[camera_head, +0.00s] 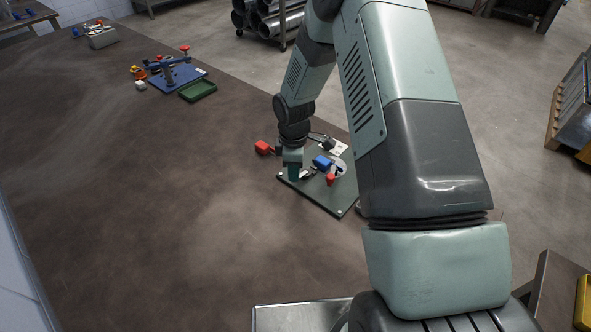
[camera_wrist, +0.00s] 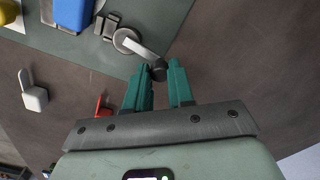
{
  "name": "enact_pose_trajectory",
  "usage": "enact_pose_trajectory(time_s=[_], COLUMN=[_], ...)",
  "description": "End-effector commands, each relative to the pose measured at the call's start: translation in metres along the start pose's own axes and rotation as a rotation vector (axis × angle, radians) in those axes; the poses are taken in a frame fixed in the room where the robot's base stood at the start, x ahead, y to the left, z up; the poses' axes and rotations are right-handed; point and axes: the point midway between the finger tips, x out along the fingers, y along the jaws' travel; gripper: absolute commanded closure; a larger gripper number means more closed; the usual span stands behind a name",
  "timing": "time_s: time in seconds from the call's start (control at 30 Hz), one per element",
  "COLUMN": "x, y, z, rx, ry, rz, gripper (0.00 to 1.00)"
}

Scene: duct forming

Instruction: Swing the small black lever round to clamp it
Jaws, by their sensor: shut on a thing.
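The small lever (camera_wrist: 140,48) shows in the wrist view as a pale metal arm. It runs from a round pivot on the dark green plate (camera_wrist: 75,52) to a black knob (camera_wrist: 158,71) near the plate's edge. My gripper (camera_wrist: 160,76) has its two teal fingers shut on the black knob, one on each side. In the head view my gripper (camera_head: 294,174) points down at the left corner of the plate (camera_head: 335,200). The lever is too small there to make out well, and my fingers partly hide it.
A blue block (camera_head: 322,162) and a red knob (camera_head: 331,180) stand on the plate close to my gripper. A red handle (camera_head: 262,147) sticks out at its left side. A blue fixture (camera_head: 175,76) and green tray (camera_head: 198,90) stand further back. The bench at left is clear.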

Motion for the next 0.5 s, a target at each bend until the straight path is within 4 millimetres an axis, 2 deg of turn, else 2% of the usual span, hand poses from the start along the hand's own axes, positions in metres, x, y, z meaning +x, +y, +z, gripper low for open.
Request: enact_pose_trajectory(time_s=[0.5], x=[-0.001], y=[0.021], z=[-0.013], rx=[0.472], ry=[0.000], rz=[0.003], gripper=[1.00])
